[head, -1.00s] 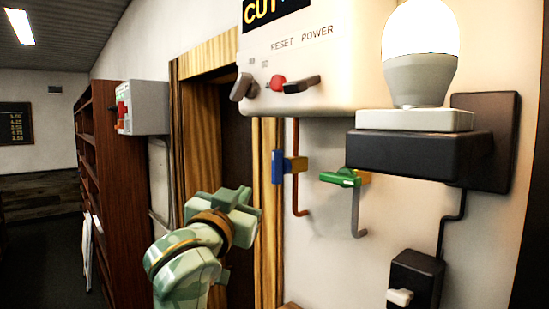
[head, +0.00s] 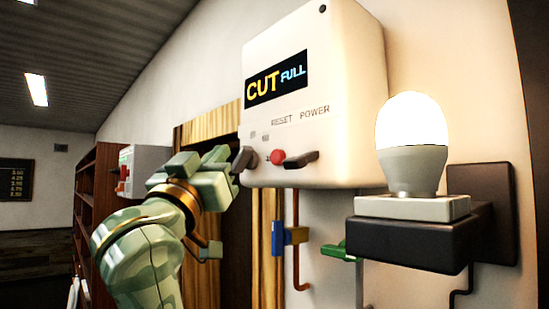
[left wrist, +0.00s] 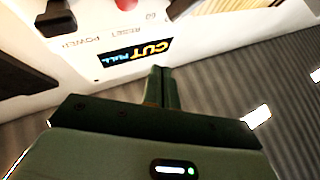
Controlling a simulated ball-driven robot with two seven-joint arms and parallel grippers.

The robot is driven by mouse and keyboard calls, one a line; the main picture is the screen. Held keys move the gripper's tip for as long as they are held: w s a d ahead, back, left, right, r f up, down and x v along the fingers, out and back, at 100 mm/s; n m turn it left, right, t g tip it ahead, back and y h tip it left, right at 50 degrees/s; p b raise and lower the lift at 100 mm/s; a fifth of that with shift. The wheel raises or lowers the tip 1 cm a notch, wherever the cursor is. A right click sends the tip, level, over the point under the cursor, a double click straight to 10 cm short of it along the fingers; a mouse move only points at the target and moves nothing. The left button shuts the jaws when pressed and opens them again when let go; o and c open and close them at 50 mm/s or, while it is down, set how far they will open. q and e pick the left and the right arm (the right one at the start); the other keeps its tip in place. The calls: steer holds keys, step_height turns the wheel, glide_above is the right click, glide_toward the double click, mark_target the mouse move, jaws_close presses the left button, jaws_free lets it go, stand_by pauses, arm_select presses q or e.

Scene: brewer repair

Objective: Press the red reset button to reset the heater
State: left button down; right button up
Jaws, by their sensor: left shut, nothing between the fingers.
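The white heater box (head: 350,70) hangs on the wall, with a lit display (head: 276,79) reading "CUT FULL". The red reset button (head: 277,157) is on its lower front, under the word RESET, between a dark knob (head: 246,159) and the black power lever (head: 300,160). My left gripper (head: 232,168) is shut and empty, just left of the box's lower left corner in the head view; whether it touches the knob is unclear. In the left wrist view, the shut fingers (left wrist: 160,75) point at the box near the display, and the red button (left wrist: 126,4) is cut by the top edge. My right gripper is not in view.
A lit bulb (head: 410,135) stands on a black wall bracket (head: 410,238) at the right. Below the box are pipes with a blue-and-yellow valve (head: 287,236) and a green valve handle (head: 335,251). A wooden door frame (head: 200,290) and a grey box (head: 145,165) are left.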

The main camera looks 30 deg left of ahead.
arm_select(q)
steer(key=w+d, duration=0.3)
steer(key=w, duration=0.4)
steer(key=shift+w+d, duration=0.15)
steer(key=shift+w, duration=0.25)
steer(key=shift+w, duration=0.15)
stand_by(1.7)
steer(key=shift+w+d, duration=0.15)
steer(key=shift+w, duration=0.05)
steer(key=shift+w+d, duration=0.2)
steer(key=shift+w, duration=0.25)
stand_by(0.8)
stand_by(0.3)
steer(key=shift+s+a, duration=0.35)
steer(key=shift+s, duration=0.4)
steer(key=shift+s+a, duration=0.3)
steer(key=shift+s, duration=0.5)
steer(key=shift+s+a, duration=0.35)
steer(key=shift+s, duration=0.4)
steer(key=shift+s+a, duration=0.3)
steer(key=shift+s, duration=0.5)
steer(key=shift+f, duration=0.1)
